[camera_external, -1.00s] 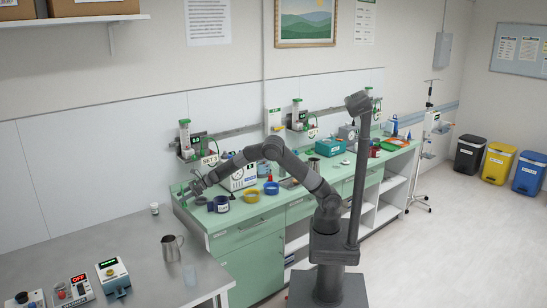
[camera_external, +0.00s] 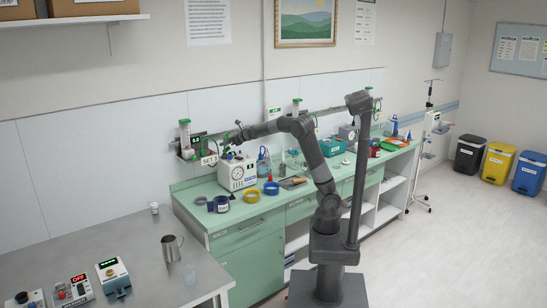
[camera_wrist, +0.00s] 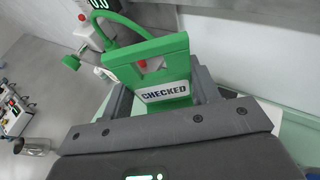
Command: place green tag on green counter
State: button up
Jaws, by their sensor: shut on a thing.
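The green tag (camera_wrist: 178,50) is a flat green frame with a white label reading CHECKED, seen close up in the wrist view. My gripper (camera_wrist: 163,92) is shut on it, with one finger on each side. In the outside view my gripper (camera_external: 230,140) is high above the left part of the green counter (camera_external: 214,224), near the wall rail and above the white device. The tag is too small to make out clearly there. The counter top is pale green, with several things on it.
A white device with a dial (camera_external: 236,175) stands below my gripper. A dark blue cup (camera_external: 221,204), a yellow ring (camera_external: 251,195) and a blue ring (camera_external: 271,187) are in front. A rail unit (camera_external: 187,145) hangs left.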

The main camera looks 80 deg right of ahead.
jog(key=s+d+f+m+g+h, duration=0.2)
jog(key=s+d+m+h, duration=0.2)
jog(key=s+d, duration=0.85)
jog(key=s+d+f+m+g+h, duration=0.2)
jog(key=s+d+m+h, duration=0.1)
jog(key=s+d, duration=0.95)
jog(key=s+d+f+m+g+h, duration=0.2)
jog(key=s+m+g, duration=0.1)
jog(key=s, duration=1.3)
jog(key=s+d+f+m+g+h, duration=0.1)
jog(key=s+f+m+g+h, duration=0.2)
jog(key=s, duration=1.3)
jog(key=w+a+r+n+t+y, duration=0.1)
jog(key=w+a, duration=0.1)
jog(key=w, duration=0.6)
jog(key=w+a+r+n+t+y, duration=0.1)
jog(key=w+a, duration=0.2)
jog(key=w, duration=0.5)
jog(key=w+a+r+n+t+y, duration=0.1)
jog(key=w+a+r, duration=0.1)
jog(key=w, duration=0.6)
jog(key=shift+a+t, duration=0.25)
jog(key=shift+t, duration=0.15)
jog(key=w+a+f+n+t+y, duration=0.2)
jog(key=w+a+f+n+t, duration=0.1)
jog(key=w+a, duration=0.8)
jog(key=shift+a+f+n+y, duration=0.4)
jog(key=shift+a+n, duration=0.2)
jog(key=shift+a, duration=0.15)
